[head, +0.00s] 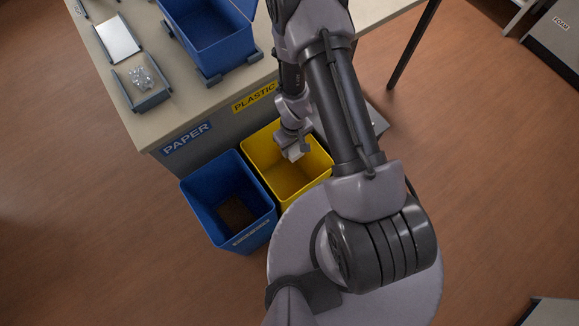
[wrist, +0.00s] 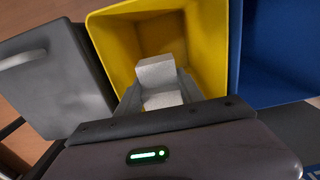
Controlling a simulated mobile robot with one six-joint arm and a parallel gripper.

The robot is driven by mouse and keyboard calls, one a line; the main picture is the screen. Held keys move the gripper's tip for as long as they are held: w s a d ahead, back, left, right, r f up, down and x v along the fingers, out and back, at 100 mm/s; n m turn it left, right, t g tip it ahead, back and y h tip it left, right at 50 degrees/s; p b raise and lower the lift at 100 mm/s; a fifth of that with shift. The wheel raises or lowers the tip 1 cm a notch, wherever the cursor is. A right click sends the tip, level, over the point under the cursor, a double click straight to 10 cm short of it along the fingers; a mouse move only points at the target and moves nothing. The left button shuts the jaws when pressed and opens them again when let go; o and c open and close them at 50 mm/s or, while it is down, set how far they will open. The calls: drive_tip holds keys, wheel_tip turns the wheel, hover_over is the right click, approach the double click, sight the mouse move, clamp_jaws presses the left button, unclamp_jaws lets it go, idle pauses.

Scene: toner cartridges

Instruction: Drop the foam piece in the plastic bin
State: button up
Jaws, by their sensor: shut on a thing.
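The plastic bin (head: 318,166) is the yellow, open-topped one below the PLASTIC label; it also shows in the wrist view (wrist: 210,45). My gripper (wrist: 160,88) points down over its opening, with the fingers shut on a pale grey-white foam piece (wrist: 156,72). In the head view the foam piece (head: 294,153) shows small at the end of my gripper (head: 293,145), inside the outline of the yellow bin. How deep it hangs below the rim cannot be told. The visible inside of the bin looks empty.
A blue bin (head: 203,192) with something brown at its bottom stands left of the yellow one, below the PAPER label. The bench (head: 160,100) behind holds a blue crate (head: 207,35) and a tray (head: 155,98) with clear crumpled stuff. A grey box labelled FOAM (head: 545,42) stands far right.

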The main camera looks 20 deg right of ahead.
drive_tip(key=o, duration=1.4)
drive_tip(key=shift+c, duration=0.2)
drive_tip(key=shift+r, duration=0.1)
wheel_tip(320, 180, up, 17)
drive_tip(key=p, duration=0.6)
drive_tip(key=shift+r, duration=0.15)
